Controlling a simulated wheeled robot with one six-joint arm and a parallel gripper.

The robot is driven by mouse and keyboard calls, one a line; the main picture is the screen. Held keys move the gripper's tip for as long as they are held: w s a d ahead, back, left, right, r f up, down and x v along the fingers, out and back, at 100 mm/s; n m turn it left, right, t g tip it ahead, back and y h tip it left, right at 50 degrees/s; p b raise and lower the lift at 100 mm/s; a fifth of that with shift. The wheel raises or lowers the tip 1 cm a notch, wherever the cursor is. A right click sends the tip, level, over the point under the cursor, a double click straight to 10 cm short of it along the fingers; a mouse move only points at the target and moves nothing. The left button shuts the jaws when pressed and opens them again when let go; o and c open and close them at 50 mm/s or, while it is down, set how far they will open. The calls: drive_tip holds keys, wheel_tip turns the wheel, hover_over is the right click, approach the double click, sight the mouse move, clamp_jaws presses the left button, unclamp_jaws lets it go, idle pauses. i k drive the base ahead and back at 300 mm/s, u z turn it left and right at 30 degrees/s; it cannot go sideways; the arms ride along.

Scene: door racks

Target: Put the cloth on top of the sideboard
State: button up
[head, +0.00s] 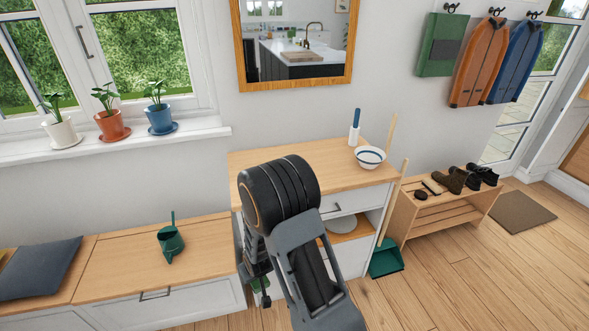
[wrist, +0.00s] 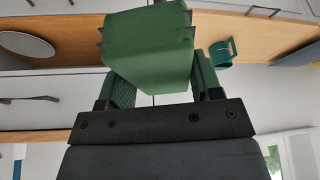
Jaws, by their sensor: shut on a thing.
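The sideboard (head: 310,172) stands against the wall in the middle of the head view, with a wooden top, white drawers and an open shelf. My gripper (head: 262,288) is low in front of the sideboard's left part, below its top, and mostly hidden by my arm. In the wrist view my gripper (wrist: 165,85) is shut on a green, block-shaped thing (wrist: 150,45), which I take to be the folded cloth. Its far end and underside are hidden.
A bench (head: 110,265) with a green watering can (head: 171,243) is at left. A broom and dustpan (head: 386,258) stand at right, beside a shoe rack (head: 405,215).

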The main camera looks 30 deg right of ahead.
sight(329, 173)
drive_tip(key=u, duration=1.7)
drive_tip(key=k, duration=1.15)
drive_tip(key=z, duration=1.85)
drive_tip(key=i, duration=0.3)
